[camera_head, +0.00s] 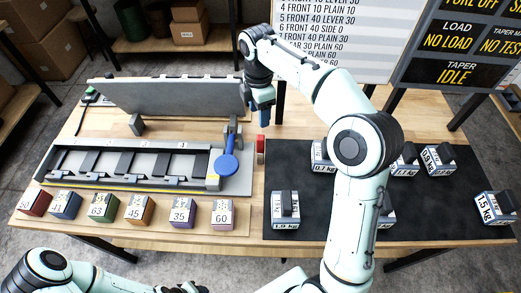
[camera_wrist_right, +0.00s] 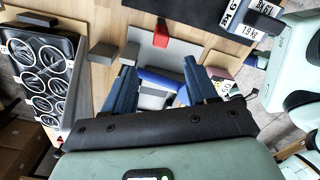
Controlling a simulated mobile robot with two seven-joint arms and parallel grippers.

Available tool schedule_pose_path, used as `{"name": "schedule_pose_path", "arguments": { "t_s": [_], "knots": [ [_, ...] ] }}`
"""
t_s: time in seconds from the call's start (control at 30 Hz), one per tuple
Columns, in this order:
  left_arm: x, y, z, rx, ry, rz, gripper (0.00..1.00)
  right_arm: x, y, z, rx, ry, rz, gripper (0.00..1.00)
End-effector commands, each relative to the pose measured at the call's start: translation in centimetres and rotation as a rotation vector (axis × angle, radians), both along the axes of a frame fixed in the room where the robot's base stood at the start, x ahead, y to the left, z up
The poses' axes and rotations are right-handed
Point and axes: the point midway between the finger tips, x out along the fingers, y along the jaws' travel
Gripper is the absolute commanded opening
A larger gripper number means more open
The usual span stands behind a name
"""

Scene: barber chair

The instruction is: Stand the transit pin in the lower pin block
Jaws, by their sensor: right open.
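My right gripper (camera_head: 264,117) hangs over the back middle of the table, right of the long grey fixture (camera_head: 130,183). In the right wrist view its two blue fingers (camera_wrist_right: 160,68) are spread apart with nothing clearly held between them. A red piece (camera_head: 260,150) is by the mat's left edge; it also shows beyond the fingertips in the wrist view (camera_wrist_right: 160,36). I cannot tell whether it is the transit pin. Grey blocks show at the fixture (camera_head: 137,124) and in the wrist view (camera_wrist_right: 102,53); which is the lower pin block is unclear.
Several coloured numbered blocks (camera_head: 138,209) line the front. Weights, including one (camera_head: 285,207), stand on the black mat (camera_head: 300,160). Boards (camera_head: 455,45) stand behind.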

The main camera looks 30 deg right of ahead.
Motion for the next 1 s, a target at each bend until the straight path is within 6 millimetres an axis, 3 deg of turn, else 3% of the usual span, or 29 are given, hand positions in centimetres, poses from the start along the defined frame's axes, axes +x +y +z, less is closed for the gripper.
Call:
{"name": "schedule_pose_path", "arguments": {
  "t_s": [0.2,0.4,0.57,1.0],
  "knots": [
    [-0.7,0.0,-0.7,0.001,0.008,0.0,0.43,0.0,-0.4,0.3,0.008,0.002,0.604,0.57],
    [-1.0,0.0,-1.0,0.0,0.011,0.0,0.43,0.0,-0.7,0.8,0.011,0.0,0.983,0.57],
    [-1.2,0.0,-1.2,0.0,0.013,0.0,0.43,0.0,-0.7,0.6,0.013,0.0,1.102,0.57],
    [-3.4,0.0,-3.9,0.0,0.038,0.0,0.43,-0.1,-0.7,-6.7,0.012,0.002,1.111,0.57]
  ]
}}
